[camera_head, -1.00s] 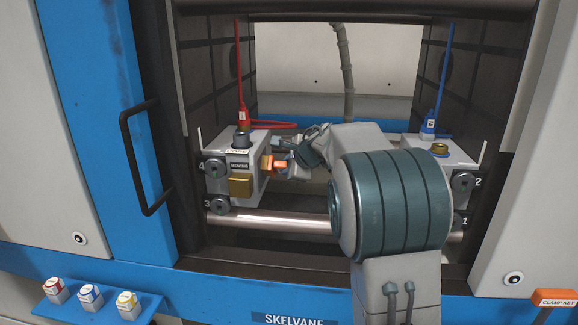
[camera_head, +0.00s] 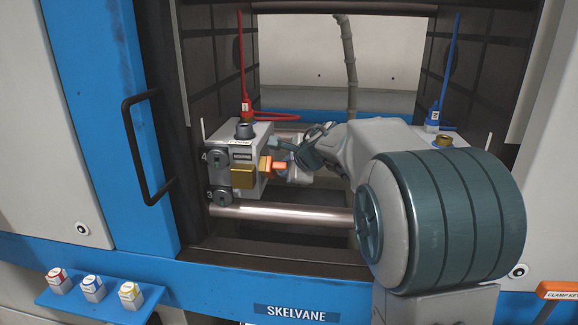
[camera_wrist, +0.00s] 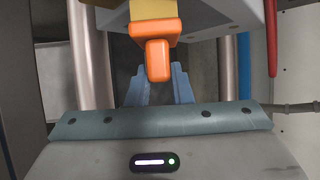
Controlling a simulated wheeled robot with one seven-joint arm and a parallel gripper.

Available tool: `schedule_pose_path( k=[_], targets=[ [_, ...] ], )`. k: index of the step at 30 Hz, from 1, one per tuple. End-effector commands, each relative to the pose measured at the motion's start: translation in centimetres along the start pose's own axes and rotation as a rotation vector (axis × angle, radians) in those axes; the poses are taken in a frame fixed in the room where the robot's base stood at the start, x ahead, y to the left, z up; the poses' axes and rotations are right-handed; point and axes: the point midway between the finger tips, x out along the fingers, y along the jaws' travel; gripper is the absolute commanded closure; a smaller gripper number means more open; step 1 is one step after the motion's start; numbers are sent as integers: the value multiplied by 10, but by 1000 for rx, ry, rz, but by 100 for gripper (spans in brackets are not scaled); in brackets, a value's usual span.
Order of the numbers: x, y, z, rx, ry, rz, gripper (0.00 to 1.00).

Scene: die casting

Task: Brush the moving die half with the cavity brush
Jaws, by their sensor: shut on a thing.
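The moving die half (camera_head: 262,138) is a grey block at the left inside the machine, with a dark label and a gold block on its front. My gripper (camera_head: 285,163) is to its right, shut on the orange handle of the cavity brush (camera_head: 273,166). The brush's yellow end points at the die half's right face; whether it touches is hard to tell. In the wrist view, the orange brush (camera_wrist: 158,60) sits between the blue fingers (camera_wrist: 160,88), its yellow part close to the grey block above. The die half's inner face is mostly hidden.
A polished tie bar (camera_head: 285,213) runs below the die half. The other die half (camera_head: 442,142) is mostly hidden behind my arm. A red hose (camera_head: 241,70) and a blue hose (camera_head: 451,70) hang at either side. A door handle (camera_head: 137,150) stands at the left.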

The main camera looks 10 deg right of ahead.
Motion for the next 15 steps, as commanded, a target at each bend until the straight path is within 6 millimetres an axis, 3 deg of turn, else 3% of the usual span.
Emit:
schedule_pose_path(
  k=[7, 15],
  targets=[
    [0, 0, -1, 0, -1, 0, 100],
    [-12, 1, -24, 1, 0, -2, 100]
  ],
)
